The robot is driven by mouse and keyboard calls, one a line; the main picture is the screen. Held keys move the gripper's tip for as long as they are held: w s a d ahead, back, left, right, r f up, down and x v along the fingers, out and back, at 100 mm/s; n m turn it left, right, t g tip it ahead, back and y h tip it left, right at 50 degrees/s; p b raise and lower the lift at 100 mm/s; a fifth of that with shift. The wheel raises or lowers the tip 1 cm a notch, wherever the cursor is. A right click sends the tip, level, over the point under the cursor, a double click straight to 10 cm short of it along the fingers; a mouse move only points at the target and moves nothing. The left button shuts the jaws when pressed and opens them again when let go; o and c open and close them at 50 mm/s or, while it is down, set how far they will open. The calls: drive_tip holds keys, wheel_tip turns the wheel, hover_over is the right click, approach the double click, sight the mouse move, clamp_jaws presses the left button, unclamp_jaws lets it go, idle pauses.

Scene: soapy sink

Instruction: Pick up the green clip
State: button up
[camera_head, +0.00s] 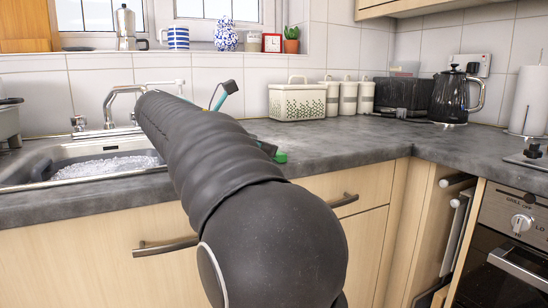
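A small green object (280,157), which looks like the green clip, lies on the grey counter just right of my arm. Only part of it shows. My dark arm crosses the middle of the view and hides most of what is behind it. A small dark piece touches or overlaps the green object's left side in the picture; I cannot tell if it is a fingertip of mine. My gripper's fingers cannot be made out, so whether they are open or shut, or hold anything, is hidden.
The sink (85,170) with suds and a tap (120,105) is at left. A cream basket (297,101), canisters (348,98), a black bread bin (404,94) and a kettle (455,97) line the back. The counter (350,142) right of my arm is clear.

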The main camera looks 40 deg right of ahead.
drive_tip(key=shift+x, duration=1.45)
drive_tip(key=shift+c, duration=0.3)
drive_tip(key=c, duration=0.4)
drive_tip(key=shift+r, duration=0.1)
drive_tip(key=shift+r, duration=0.6)
wheel_tip(320, 180, up, 3)
drive_tip(key=shift+r+p, duration=0.1)
drive_tip(key=shift+p, duration=0.6)
drive_tip(key=s+d+r+p, duration=0.1)
drive_tip(key=s+d+r, duration=0.4)
drive_tip(key=s, duration=0.5)
drive_tip(key=shift+d+r, duration=0.25)
drive_tip(key=shift+r, duration=0.45)
